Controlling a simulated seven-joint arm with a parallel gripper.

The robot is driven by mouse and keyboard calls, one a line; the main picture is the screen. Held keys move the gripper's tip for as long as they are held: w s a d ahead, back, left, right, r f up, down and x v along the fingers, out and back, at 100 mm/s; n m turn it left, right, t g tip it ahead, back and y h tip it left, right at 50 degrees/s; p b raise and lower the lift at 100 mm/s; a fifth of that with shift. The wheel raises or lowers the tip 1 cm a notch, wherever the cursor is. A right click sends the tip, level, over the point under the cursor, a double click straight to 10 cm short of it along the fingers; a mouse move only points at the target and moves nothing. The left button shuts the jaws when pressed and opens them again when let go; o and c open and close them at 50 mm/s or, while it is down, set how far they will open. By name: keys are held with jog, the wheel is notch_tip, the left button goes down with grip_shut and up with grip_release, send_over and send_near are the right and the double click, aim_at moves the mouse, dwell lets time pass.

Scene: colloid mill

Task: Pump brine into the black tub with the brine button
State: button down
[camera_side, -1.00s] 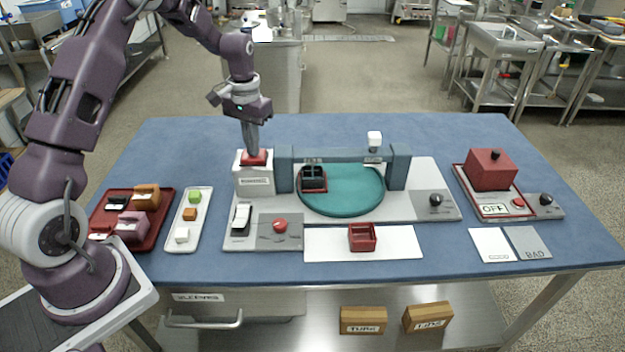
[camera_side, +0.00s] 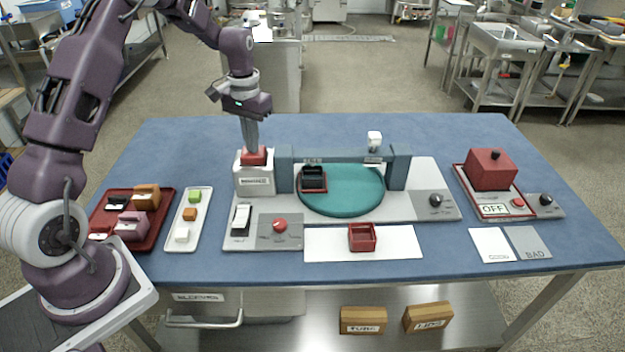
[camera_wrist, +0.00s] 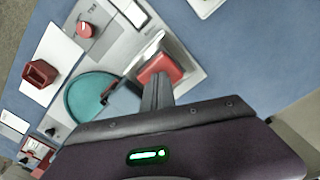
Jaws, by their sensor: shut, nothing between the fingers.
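A red button (camera_side: 254,157) sits on top of a white box (camera_side: 254,181) at the left end of a teal arch; the label on the box is too small to read. My gripper (camera_side: 251,149) is shut, pointing down, with its tips at the top of the red button; I cannot tell whether they press it. In the wrist view the fingers (camera_wrist: 156,92) reach over the red button (camera_wrist: 163,66). The black tub (camera_side: 313,175) stands in a red holder on the left side of the teal turntable (camera_side: 345,197). Its contents cannot be made out.
A panel with a white rocker (camera_side: 241,218) and red knob (camera_side: 280,225) lies in front. The teal arch (camera_side: 345,155) spans the turntable. A red tub (camera_side: 362,237) sits on a white mat. Trays stand at left; a red box (camera_side: 491,170) stands at right.

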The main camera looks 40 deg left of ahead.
jog(key=shift+r, duration=2.8)
jog(key=shift+r, duration=0.15)
jog(key=shift+f, duration=2.1)
jog(key=shift+f, duration=1.8)
jog(key=shift+r, duration=3.8)
